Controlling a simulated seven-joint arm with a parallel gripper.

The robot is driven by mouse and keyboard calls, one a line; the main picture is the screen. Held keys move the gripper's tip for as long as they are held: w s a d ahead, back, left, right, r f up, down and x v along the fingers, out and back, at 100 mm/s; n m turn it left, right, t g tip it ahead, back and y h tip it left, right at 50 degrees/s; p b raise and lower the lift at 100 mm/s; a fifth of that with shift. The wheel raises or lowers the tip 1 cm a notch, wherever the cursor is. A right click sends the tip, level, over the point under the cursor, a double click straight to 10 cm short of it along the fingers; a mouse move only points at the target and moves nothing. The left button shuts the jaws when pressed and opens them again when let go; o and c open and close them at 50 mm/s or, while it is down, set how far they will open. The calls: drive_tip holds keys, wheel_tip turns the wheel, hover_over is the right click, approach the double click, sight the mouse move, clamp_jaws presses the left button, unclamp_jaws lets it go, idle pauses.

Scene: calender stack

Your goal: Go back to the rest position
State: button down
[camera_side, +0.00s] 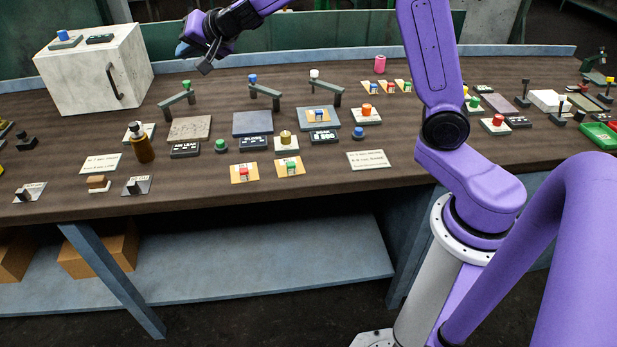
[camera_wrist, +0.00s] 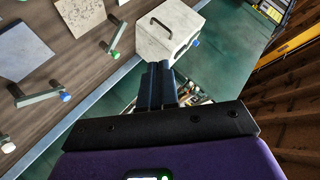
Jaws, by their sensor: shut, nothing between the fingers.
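My gripper (camera_side: 183,48) is high above the back of the bench in the side view, to the right of the white marble box and clear of everything on the tabletop. In the wrist view the two dark fingers of my gripper (camera_wrist: 158,68) lie side by side, shut, with nothing held between them. The white box (camera_side: 97,70) with a dark handle stands at the back left of the bench; it also shows beyond the fingertips in the wrist view (camera_wrist: 168,28).
The wooden bench (camera_side: 225,197) carries several buttons, labels and pads. A brown bottle (camera_side: 143,147) stands at the front left. Small angled arms with coloured knobs, one green-tipped (camera_side: 176,99), stand below my gripper. The air around my gripper looks free.

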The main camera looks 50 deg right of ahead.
drive_tip(key=s+a+f+n+g+y, duration=0.1)
drive_tip(key=s+a+n+g+y, duration=0.5)
drive_tip(key=s+a, duration=0.6)
drive_tip(key=s+f+n+g, duration=0.35)
drive_tip(key=s+n, duration=0.35)
drive_tip(key=s, duration=1)
drive_tip(key=s+d+f+n+g+h, duration=0.1)
drive_tip(key=s+d+f+n+h, duration=0.2)
drive_tip(key=s+d, duration=0.5)
drive_tip(key=s+d+f+n+g+h, duration=0.1)
drive_tip(key=s+d+f+n+h, duration=0.2)
drive_tip(key=s+d, duration=0.5)
drive_tip(key=shift+s+f+n+h, duration=0.2)
drive_tip(key=shift+s+n+h, duration=0.4)
drive_tip(key=shift+s+n, duration=0.2)
